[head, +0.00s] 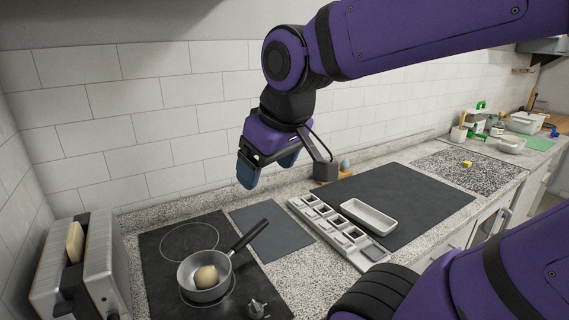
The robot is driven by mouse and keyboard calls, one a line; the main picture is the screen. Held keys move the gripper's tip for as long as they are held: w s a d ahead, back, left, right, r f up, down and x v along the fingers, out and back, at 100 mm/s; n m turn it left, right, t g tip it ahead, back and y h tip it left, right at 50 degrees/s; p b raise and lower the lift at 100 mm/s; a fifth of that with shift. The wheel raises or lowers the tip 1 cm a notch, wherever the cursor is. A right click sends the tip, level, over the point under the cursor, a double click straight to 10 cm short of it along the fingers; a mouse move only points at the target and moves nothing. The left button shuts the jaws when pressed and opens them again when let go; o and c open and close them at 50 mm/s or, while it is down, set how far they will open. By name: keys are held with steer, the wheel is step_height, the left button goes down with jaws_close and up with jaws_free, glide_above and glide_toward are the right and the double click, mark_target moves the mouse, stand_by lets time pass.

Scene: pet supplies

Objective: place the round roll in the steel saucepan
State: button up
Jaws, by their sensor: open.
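The round roll (206,277) is pale tan and lies inside the steel saucepan (187,274). The saucepan stands on the black cooktop (151,262) at the lower left, with its dark handle (249,234) pointing up and to the right. My gripper (265,178) is open and empty, with its blue fingers pointing down. It hangs in the air above the counter, up and to the right of the saucepan and apart from it and the roll.
A steel toaster (97,271) holding a bread slice (75,242) stands left of the cooktop. A small metal item (257,308) sits at the cooktop's front. A compartment tray (338,234) and white dish (368,217) lie to the right. A dark mat (410,195) has free room.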

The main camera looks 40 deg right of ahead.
steer(key=s, duration=0.2)
steer(key=s+r+m, duration=0.1)
steer(key=shift+s+d+t, duration=0.25)
steer(key=shift+s+t, duration=0.05)
stand_by(2.1)
